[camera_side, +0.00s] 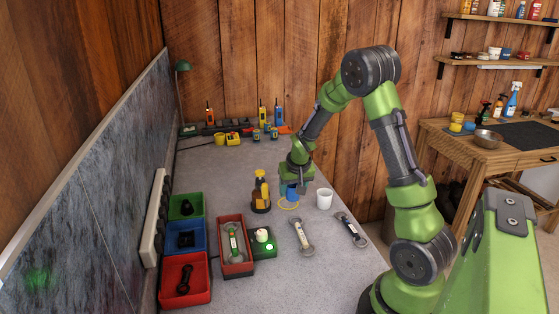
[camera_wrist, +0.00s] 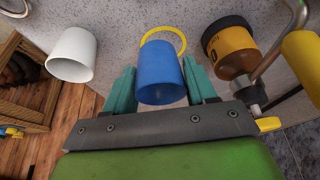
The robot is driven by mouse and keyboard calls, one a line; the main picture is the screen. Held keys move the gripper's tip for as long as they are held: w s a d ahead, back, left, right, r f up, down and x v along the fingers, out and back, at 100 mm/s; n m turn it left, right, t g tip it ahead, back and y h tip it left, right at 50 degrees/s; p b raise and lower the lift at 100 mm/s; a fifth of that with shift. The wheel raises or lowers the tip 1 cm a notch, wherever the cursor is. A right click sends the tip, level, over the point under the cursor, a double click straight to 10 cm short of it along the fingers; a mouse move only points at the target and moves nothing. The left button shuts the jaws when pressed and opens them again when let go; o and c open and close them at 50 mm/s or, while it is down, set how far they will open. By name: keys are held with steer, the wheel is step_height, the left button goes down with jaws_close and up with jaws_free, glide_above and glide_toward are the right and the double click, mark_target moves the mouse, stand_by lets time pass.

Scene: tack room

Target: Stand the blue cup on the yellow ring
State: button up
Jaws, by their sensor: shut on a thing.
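The blue cup (camera_side: 292,193) is between the fingers of my gripper (camera_side: 290,187), low over the grey bench. In the wrist view, the blue cup (camera_wrist: 160,73) sits between the two teal fingers of my gripper (camera_wrist: 161,88), which is shut on it. The yellow ring (camera_side: 288,206) shows just below the cup in the side view. In the wrist view, the yellow ring (camera_wrist: 176,37) curves out past the cup's far end, and the cup hides part of it. I cannot tell whether the cup touches the ring.
A white cup (camera_side: 324,198) stands close on the right, and a yellow-and-black bottle (camera_side: 261,191) close on the left. Wrenches (camera_side: 302,237) lie nearer the front. Red, blue and green bins (camera_side: 185,278) line the left. Tools and small items stand at the back.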

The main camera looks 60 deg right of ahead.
mark_target(288, 204)
steer(key=shift+w+d+f, duration=0.1)
steer(key=shift+w+d, duration=0.3)
steer(key=shift+w, duration=0.2)
steer(key=shift+w+d+f, duration=0.1)
steer(key=shift+w+d, duration=0.25)
steer(key=shift+w, duration=0.2)
steer(key=shift+w+f, duration=0.1)
steer(key=shift+f, duration=1.6)
steer(key=shift+f, duration=0.15)
steer(key=o, duration=1)
steer(key=v, duration=1.2)
steer(key=s+a+r+n+t+y, duration=0.1)
steer(key=s+a+r, duration=0.1)
steer(key=a+r, duration=0.45)
steer(key=s+a+r+n+t+y, duration=0.1)
steer(key=s+a+r+t+y, duration=0.15)
steer(key=a, duration=0.65)
steer(key=s+a+r+n+y, duration=0.1)
steer(key=s+a+r+n, duration=0.2)
steer(key=s+a, duration=0.6)
steer(key=shift+a+r+y, duration=0.2)
steer(key=shift+a+y, duration=0.15)
steer(key=shift+a, duration=0.35)
